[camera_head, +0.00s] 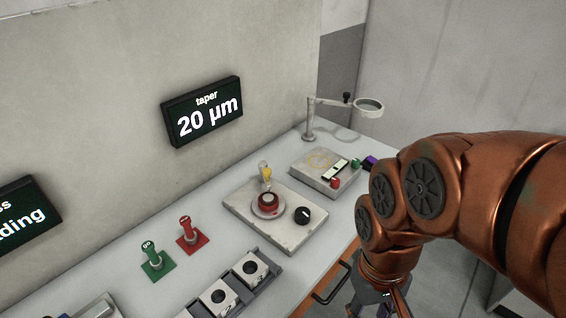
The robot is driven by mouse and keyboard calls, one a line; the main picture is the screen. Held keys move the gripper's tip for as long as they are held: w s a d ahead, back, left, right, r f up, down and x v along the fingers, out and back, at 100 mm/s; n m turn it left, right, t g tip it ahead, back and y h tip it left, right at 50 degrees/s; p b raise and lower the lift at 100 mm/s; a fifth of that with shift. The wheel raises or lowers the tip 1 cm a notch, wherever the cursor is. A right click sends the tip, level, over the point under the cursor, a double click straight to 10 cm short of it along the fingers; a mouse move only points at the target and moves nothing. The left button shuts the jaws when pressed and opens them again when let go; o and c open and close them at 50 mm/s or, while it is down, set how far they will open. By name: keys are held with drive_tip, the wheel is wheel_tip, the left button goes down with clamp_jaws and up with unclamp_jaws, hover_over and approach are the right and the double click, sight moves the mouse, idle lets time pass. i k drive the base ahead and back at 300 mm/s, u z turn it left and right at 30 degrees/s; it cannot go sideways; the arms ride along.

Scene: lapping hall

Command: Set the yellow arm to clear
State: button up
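The yellow arm (266,174) is a small, roughly upright yellow piece with a pale top. It stands at the back of a grey plate (287,233) on the bench, just behind a round red-and-metal part (268,204). Its lower end is partly hidden by that part, and I cannot read any marking for clear. My gripper (388,302) shows only in part at the bottom edge, below my copper arm. It is off the bench's front edge, well apart from the yellow arm. Its fingers are cut off, so their opening cannot be told.
A black knob (303,214) sits right of the red part. A magnifier on a stand (310,120) and a flat box (318,178) are behind. A display (203,110) reads "taper 20 µm".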

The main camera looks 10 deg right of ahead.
sight(263, 165)
drive_tip(key=z, duration=0.05)
drive_tip(key=k, duration=0.7)
drive_tip(key=u, duration=0.95)
drive_tip(key=i, duration=0.5)
drive_tip(key=z, duration=0.05)
